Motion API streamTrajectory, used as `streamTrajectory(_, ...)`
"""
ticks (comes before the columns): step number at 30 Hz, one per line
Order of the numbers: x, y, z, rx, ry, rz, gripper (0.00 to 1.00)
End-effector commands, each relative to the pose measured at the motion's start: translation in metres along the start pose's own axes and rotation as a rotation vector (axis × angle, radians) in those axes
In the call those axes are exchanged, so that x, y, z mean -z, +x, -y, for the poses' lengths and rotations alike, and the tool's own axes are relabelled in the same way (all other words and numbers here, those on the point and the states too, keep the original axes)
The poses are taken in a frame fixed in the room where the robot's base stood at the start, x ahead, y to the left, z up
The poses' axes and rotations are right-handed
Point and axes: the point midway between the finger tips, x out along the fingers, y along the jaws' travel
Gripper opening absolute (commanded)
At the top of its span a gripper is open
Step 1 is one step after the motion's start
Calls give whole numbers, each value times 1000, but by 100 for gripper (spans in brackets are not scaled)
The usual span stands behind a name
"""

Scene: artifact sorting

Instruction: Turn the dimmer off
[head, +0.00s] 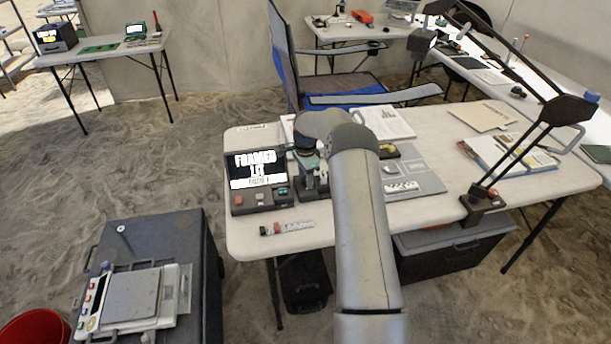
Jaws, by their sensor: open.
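My arm reaches up over the front table and bends left at its top. My gripper (311,176) points down just right of the screen box. It is small, dark and hard to separate from the dark device (313,190) beneath it; it is open, and I cannot tell if it touches anything. The screen box (257,170) shows white lettering and has small buttons and a greenish control (283,192) on its lower front. A lamp base with a red top (484,201) stands at the table's right front. I cannot tell which control is the dimmer.
The table (255,240) also holds a row of small vials (288,228), a grey tray (425,181), an open book (385,122) and papers. The jointed lamp arm (530,140) rises at the right. A dark case with a scale (132,297) stands front left. A blue chair is behind.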

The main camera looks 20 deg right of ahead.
Motion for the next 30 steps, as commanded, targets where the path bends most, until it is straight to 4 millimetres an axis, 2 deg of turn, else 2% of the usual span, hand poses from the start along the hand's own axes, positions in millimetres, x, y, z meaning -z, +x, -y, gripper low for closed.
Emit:
streamTrajectory(3,0,0,0,0,0,0,47)
streamTrajectory(5,0,0,0,0,0,0,33)
streamTrajectory(8,0,0,0,0,0,0,5)
streamTrajectory(9,0,0,0,0,0,0,2)
streamTrajectory(20,0,1,0,1,-46,0,2)
streamTrajectory(30,0,2,1,2,-280,-1,2)
